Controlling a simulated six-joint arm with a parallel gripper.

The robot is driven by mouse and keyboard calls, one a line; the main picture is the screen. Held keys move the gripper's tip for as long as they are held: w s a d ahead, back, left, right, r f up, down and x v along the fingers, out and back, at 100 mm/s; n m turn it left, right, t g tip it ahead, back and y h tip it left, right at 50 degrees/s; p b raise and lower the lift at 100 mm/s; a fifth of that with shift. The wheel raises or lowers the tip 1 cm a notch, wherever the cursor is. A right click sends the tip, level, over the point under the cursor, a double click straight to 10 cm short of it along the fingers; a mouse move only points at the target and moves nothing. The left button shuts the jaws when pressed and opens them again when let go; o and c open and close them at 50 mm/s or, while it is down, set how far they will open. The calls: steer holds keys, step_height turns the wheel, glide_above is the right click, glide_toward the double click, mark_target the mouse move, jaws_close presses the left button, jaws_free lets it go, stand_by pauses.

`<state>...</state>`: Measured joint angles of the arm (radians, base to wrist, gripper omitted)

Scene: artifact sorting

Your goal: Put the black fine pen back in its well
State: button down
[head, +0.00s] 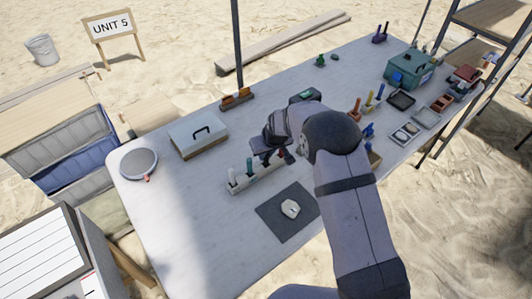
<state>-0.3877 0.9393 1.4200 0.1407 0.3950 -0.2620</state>
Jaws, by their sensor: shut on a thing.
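A long white pen block (247,183) with wells lies near the middle of the table. A few pens with pale and green parts stand upright toward its left end. My gripper (284,158) is over the right end of the block. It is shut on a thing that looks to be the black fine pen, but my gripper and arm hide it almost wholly. I cannot tell whether the pen's tip is inside a well or above it.
A dark mat (270,218) with a pale artifact (290,209) lies in front of the block. A white case (198,138) and a round sieve (139,164) are to the left. Brushes, trays (426,118) and a green toolbox (410,70) crowd the right. The table's front left is clear.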

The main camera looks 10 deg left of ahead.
steer(key=shift+f, duration=0.15)
steer(key=c, duration=1.7)
jaws_free()
steer(key=shift+c, duration=0.2)
steer(key=shift+r, duration=0.3)
steer(key=b+v, duration=0.2)
steer(key=v, duration=0.9)
steer(key=shift+r, duration=0.4)
steer(key=shift+s+d, duration=0.15)
